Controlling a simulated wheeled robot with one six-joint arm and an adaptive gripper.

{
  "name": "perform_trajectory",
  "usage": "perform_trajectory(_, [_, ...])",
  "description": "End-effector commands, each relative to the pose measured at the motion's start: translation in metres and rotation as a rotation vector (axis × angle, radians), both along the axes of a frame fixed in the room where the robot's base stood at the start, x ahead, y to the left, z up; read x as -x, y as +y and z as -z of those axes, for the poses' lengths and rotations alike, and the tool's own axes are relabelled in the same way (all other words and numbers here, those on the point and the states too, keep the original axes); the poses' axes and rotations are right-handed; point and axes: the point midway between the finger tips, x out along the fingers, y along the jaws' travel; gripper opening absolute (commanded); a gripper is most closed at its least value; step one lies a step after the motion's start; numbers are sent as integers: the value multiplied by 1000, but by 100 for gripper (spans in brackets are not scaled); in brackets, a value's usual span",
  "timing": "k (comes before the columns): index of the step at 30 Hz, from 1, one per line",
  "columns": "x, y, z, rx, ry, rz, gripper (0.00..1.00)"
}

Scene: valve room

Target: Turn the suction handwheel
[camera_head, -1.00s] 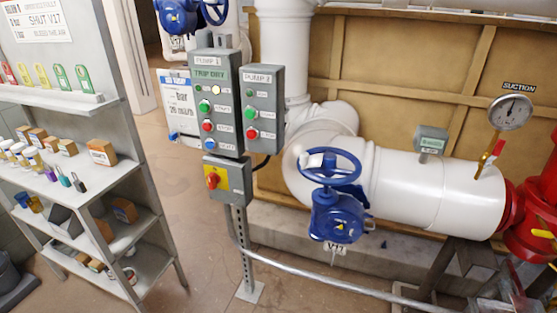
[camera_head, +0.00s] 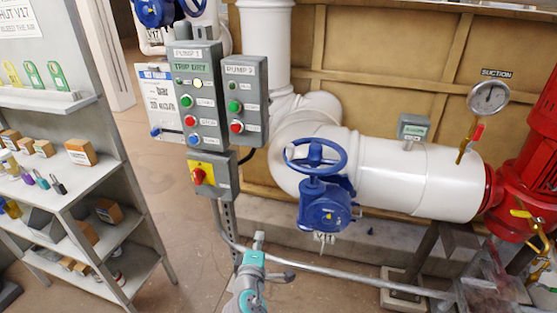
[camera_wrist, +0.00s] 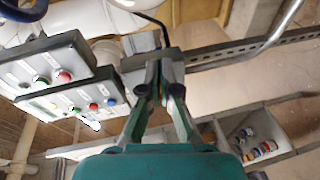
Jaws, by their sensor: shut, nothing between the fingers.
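The suction handwheel (camera_head: 316,155) is a blue spoked wheel in the middle of the head view. It sits on top of a blue valve body (camera_head: 326,205) in front of a thick white pipe. The wheel's rim and spokes show clearly, with nothing on them. My arm, grey and teal, rises from the bottom of the head view, below and left of the valve and apart from the wheel. In the wrist view, my gripper (camera_wrist: 163,90) is shut and empty. A blue curved part (camera_wrist: 22,8) shows at that view's top left corner; I cannot tell which valve it belongs to.
The pump control box (camera_head: 200,110) stands on a post left of the wheel. A grey rail (camera_head: 340,272) runs low in front of the valve. A shelf (camera_head: 90,180) with small items stands left. A suction gauge (camera_head: 488,97) and red pump (camera_head: 530,170) are right.

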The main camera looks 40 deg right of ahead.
Motion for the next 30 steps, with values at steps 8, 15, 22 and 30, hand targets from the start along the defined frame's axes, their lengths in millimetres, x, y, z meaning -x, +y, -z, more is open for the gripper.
perform_trajectory(8, [-52,-17,-99,134,-8,216,0])
perform_trajectory(15, [-69,-24,-178,192,-13,397,0])
perform_trajectory(22, [-71,-26,-209,205,-11,473,0])
perform_trajectory(30, [-81,-52,-210,206,-10,479,0])
